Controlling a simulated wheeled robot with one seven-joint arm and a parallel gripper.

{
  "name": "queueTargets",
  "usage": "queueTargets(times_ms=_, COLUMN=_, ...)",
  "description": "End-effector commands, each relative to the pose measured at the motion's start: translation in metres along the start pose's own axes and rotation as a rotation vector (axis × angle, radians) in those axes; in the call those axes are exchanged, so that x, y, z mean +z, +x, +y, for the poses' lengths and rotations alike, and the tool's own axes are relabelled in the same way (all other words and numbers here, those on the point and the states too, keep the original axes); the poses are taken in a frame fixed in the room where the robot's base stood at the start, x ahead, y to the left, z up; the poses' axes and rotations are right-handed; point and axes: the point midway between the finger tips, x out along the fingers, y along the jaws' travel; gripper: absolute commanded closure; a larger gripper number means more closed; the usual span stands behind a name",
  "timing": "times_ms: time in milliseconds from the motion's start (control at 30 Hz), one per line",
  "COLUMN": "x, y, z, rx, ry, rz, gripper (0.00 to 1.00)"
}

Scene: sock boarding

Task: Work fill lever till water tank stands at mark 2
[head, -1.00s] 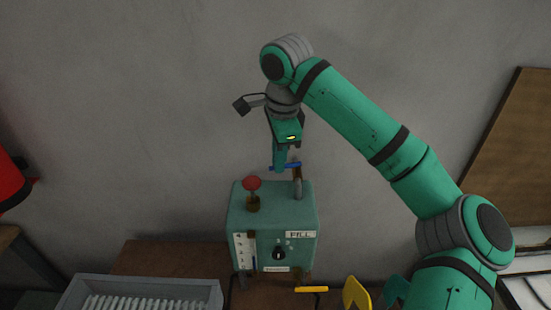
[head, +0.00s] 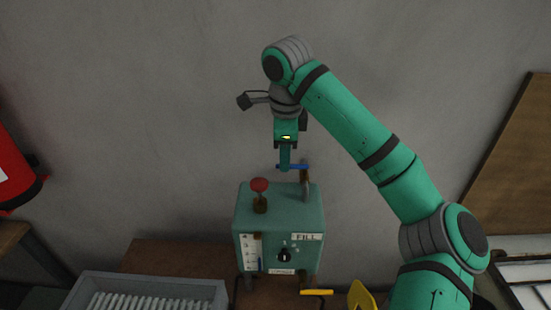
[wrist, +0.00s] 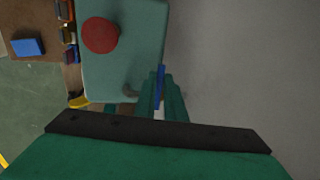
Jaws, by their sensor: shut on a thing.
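The water tank unit is a green box (head: 278,225) with a FILL label on its front, a red knob on top and a white scale strip (head: 251,252) at the front left. A short blue column (head: 260,264) stands low beside the strip; its level against the marks is too small to read surely. The fill lever, a grey post with a blue handle (head: 298,167), rises at the right of the top. My gripper (head: 284,168) is shut on the blue handle. In the wrist view, the handle (wrist: 160,86) lies between the two green fingers (wrist: 158,98).
The red knob (head: 259,185) stands left of the lever. A grey bin of white rods (head: 215,290) is at the front left. A yellow handle (head: 316,292) lies in front of the box. A red extinguisher (head: 14,170) is at far left. A plain wall stands behind.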

Motion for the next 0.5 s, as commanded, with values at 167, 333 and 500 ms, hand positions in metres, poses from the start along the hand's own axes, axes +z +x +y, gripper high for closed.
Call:
queueTargets(times_ms=167, x=-0.0009, y=-0.0011, z=-0.0004, rx=-0.002, ry=0.004, rz=0.0, gripper=1.0)
queueTargets(times_ms=333, x=-0.0012, y=-0.0011, z=-0.0005, rx=-0.003, ry=0.004, rz=0.0, gripper=0.73)
queueTargets(times_ms=500, x=-0.0013, y=-0.0007, z=-0.0004, rx=-0.002, ry=0.004, rz=0.0, gripper=0.71)
